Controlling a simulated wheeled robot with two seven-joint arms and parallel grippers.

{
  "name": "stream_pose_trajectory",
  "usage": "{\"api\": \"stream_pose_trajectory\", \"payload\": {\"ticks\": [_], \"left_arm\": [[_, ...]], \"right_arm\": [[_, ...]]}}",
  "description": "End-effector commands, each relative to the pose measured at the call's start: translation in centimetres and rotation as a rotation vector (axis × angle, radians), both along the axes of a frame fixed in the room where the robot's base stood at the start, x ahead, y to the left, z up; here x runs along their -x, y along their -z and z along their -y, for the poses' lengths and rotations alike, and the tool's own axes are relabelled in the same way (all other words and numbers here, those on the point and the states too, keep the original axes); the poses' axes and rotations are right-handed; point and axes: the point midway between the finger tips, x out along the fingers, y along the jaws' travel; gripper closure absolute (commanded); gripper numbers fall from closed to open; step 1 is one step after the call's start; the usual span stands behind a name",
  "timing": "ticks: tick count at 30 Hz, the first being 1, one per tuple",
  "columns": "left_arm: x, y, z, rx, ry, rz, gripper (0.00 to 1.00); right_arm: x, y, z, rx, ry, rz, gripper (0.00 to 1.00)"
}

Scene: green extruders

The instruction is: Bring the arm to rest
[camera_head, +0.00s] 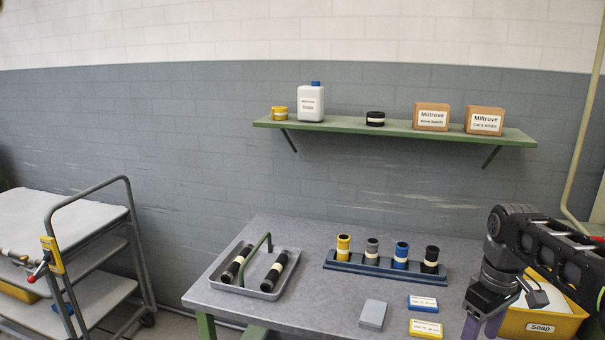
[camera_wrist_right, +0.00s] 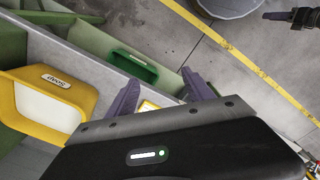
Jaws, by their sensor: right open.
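My right arm reaches in from the right in the head view. Its gripper (camera_head: 482,328) points down at the right side of the grey table (camera_head: 320,317), near the yellow Soap bin (camera_head: 540,327). In the right wrist view the two purple fingers of the right gripper (camera_wrist_right: 162,92) are spread apart with nothing held between them. What seems to be my left gripper (camera_wrist_right: 276,16) shows at the upper right of that view, above the floor; its jaws are too small to read. The head view does not show the left arm.
A blue rack (camera_head: 385,272) with several coloured cylinders and a grey tray (camera_head: 232,283) with two black ones stand on the table. Small boxes (camera_head: 423,303) lie near the right gripper. A trolley (camera_head: 115,225) stands left. A shelf (camera_head: 395,128) hangs behind.

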Motion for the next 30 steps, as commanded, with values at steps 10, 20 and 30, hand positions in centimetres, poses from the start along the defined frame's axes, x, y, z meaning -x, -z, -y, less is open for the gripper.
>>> {"api": "stream_pose_trajectory", "payload": {"ticks": [10, 20, 30], "left_arm": [[-0.1, 0.0, 0.0, 0.0, -0.001, 0.002, 0.64], [-0.1, 0.0, 0.0, 0.0, 0.0, 0.001, 0.64], [-0.1, 0.0, 0.0, 0.0, 0.0, 0.001, 0.64]], "right_arm": [[-4.9, 0.8, -0.9, -0.027, 0.093, 0.203, 0.39], [-9.5, 8.9, -6.4, -0.169, 0.226, 0.372, 0.39], [-3.7, 27.7, -19.5, -0.404, 0.498, 0.346, 0.39]]}}
